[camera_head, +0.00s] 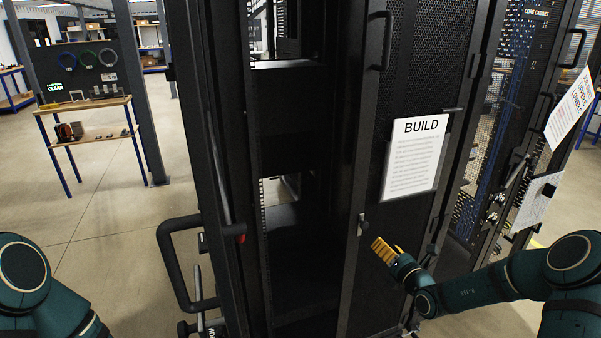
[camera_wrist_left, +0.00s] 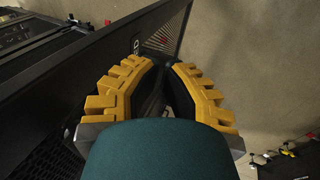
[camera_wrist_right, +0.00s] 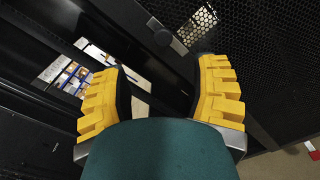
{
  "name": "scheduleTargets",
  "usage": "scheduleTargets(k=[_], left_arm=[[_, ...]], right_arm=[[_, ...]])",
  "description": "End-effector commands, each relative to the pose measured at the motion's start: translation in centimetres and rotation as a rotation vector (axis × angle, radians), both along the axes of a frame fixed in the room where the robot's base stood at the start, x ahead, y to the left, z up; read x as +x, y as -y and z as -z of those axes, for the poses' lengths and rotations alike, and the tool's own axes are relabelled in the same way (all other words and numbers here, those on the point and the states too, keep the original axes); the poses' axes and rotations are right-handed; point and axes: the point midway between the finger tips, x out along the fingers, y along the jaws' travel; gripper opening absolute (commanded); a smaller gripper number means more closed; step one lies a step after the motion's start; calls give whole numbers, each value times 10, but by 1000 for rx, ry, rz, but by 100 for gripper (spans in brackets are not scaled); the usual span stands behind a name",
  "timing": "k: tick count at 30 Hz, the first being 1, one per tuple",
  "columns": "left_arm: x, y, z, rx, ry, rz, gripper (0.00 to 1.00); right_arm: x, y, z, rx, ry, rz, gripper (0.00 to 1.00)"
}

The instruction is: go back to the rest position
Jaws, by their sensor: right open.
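My right gripper (camera_head: 384,249) has yellow ribbed fingers and is in front of the black cabinet door with the BUILD sheet (camera_head: 415,155), low beside the door's edge latch. In the right wrist view the right gripper (camera_wrist_right: 160,75) is open, its fingers wide apart with nothing between them. My left gripper (camera_wrist_left: 161,75) shows only in the left wrist view. Its fingertips are close together beside a dark panel; whether a gap is left between the pads is unclear. The head view shows part of my left arm at the lower left, with its gripper out of frame.
The open black rack (camera_head: 290,130) stands in the middle, with a protruding handle bar (camera_head: 170,262) at its lower left. A second cabinet (camera_head: 505,110) with sheets is at the right. A wooden workbench (camera_head: 90,106) stands at the far left. The floor between is clear.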

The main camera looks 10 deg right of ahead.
Motion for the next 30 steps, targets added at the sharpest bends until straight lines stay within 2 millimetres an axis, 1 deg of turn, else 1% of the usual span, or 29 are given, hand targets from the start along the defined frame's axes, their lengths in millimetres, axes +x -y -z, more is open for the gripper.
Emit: scheduleTargets(k=[2, 4, 5, 6, 8, 9, 11, 12, 14, 15, 16, 17, 18, 20, 21, 24, 27, 30], left_arm=[[0, 0, 0, 0, 0, 0, 0], [0, 0, 0, 0, 0, 0, 0], [0, 0, 0, 0, 0, 0, 0], [0, 0, 0, 0, 0, 0, 0], [0, 0, 0, 0, 0, 0, 0], [0, 0, 0, 0, 0, 0, 0], [0, 0, 0, 0, 0, 0, 0], [0, 0, 0, 0, 0, 0, 0], [0, 0, 0, 0, 0, 0, 0], [0, 0, 0, 0, 0, 0, 0], [0, 0, 0, 0, 0, 0, 0], [0, 0, 0, 0, 0, 0, 0], [0, 0, 0, 0, 0, 0, 0], [0, 0, 0, 0, 0, 0, 0], [0, 0, 0, 0, 0, 0, 0], [0, 0, 0, 0, 0, 0, 0], [0, 0, 0, 0, 0, 0, 0], [0, 0, 0, 0, 0, 0, 0]], right_arm=[[-1, -12, 4, -17, -13, -37, 61], [-4, -34, 11, -55, -38, -109, 61], [-6, -47, 15, -79, -53, -153, 61], [-12, -67, 23, -117, -76, -222, 61], [-24, -101, 36, -193, -111, -347, 61], [-35, -125, 47, -252, -134, -439, 61], [-55, -158, 63, -351, -163, -584, 61], [-71, -179, 73, -421, -178, -682, 61], [-97, -206, 90, -537, -193, -834, 61], [-115, -221, 101, -620, -194, -933, 61], [-130, -230, 109, -680, -194, -1007, 61], [-143, -238, 116, -745, -188, -1079, 61], [-162, -247, 126, -829, -176, -1172, 61], [-187, -256, 139, -962, -148, -1307, 61], [-203, -260, 147, -1053, -119, -1393, 61], [-237, -263, 164, -1287, -21, -1589, 61], [-262, -261, 176, -1524, 125, -1755, 61], [-276, -259, 184, -1761, 320, -1880, 61]])
